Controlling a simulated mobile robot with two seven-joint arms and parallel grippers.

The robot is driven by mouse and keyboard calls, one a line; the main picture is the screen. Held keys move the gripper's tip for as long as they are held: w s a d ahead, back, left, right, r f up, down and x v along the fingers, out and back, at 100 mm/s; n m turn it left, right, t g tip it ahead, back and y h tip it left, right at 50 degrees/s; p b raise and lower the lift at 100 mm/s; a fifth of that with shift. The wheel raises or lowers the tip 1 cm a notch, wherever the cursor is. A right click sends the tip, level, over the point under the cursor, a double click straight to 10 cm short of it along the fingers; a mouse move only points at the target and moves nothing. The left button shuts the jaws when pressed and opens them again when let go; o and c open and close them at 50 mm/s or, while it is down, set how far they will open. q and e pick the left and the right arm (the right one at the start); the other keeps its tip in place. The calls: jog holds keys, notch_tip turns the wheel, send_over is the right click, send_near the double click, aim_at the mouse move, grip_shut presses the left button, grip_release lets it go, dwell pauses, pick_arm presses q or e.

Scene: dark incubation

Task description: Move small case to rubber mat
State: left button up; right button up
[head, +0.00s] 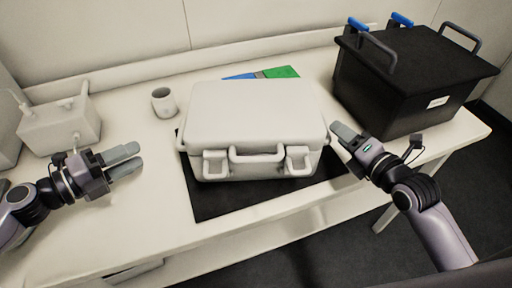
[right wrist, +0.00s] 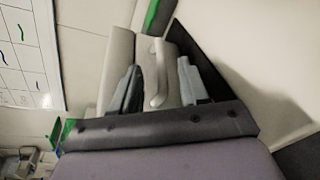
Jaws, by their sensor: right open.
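The white small case (head: 255,112) sits closed and flat on the black rubber mat (head: 225,203), with its front handle and two latches facing me. My right gripper (head: 343,138) is open beside the case's right end. In the right wrist view, its two fingers (right wrist: 158,90) stand apart, with a pale handle-like part of the case (right wrist: 157,72) between them in the picture. I cannot tell whether they touch it. My left gripper (head: 132,160) is open and empty above the table, left of the mat and apart from the case. The case hides much of the mat.
A black lidded box (head: 400,95) with grey handles and blue clips stands right of the case. A white mug (head: 164,102) stands behind left. Blue and green flat items (head: 280,72) lie behind the case. A white device (head: 60,125) stands at the left. The front left table is clear.

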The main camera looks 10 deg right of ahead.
jog(key=shift+v, duration=2.9)
